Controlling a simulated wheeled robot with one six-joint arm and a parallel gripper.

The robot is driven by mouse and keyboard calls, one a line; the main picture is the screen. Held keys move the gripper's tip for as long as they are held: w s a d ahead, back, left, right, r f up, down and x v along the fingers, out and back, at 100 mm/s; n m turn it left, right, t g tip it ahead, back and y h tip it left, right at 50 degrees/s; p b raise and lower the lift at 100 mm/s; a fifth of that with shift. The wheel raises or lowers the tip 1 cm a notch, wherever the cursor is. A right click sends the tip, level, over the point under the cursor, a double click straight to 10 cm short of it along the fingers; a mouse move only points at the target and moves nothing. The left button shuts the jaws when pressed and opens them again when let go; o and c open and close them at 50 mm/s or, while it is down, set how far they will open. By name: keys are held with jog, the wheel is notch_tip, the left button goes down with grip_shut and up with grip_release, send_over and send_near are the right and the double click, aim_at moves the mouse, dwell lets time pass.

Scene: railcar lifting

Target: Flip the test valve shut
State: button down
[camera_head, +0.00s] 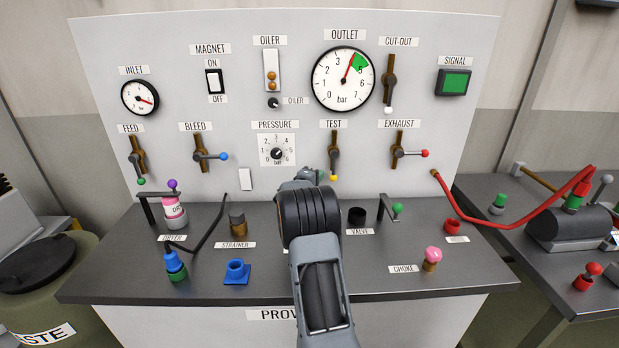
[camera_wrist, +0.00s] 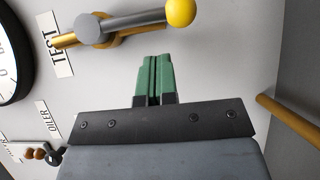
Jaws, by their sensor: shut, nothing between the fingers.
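The test valve (camera_head: 334,152) is on the upright panel under the TEST label, with a brass body and a lever ending in a yellow ball (camera_head: 333,178). Its lever points down, roughly in line with the brass pipe. In the wrist view the valve's grey hub (camera_wrist: 92,29) and lever lie across the top, with the yellow ball (camera_wrist: 180,12) at the lever's right end. My gripper (camera_wrist: 154,58) is shut and empty, its green fingers together just below the lever in that view, apparently apart from it. In the head view my gripper (camera_head: 320,176) is largely hidden by my arm, close to the yellow ball.
The exhaust valve (camera_head: 400,153), with a red ball, is to the right; the pressure dial (camera_head: 277,152) is to the left. The outlet gauge (camera_head: 343,80) is above. A black cup (camera_head: 357,216) and a green-knobbed crank (camera_head: 395,208) stand on the bench below.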

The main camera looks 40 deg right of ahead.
aim_at(334, 167)
jog(key=shift+s+d+p, duration=0.2)
jog(key=shift+s+d, duration=0.2)
jog(key=shift+d, duration=0.25)
jog(key=shift+s+d+p, duration=0.15)
jog(key=shift+s+d, duration=0.2)
jog(key=shift+d, duration=0.25)
jog(key=shift+f, duration=0.1)
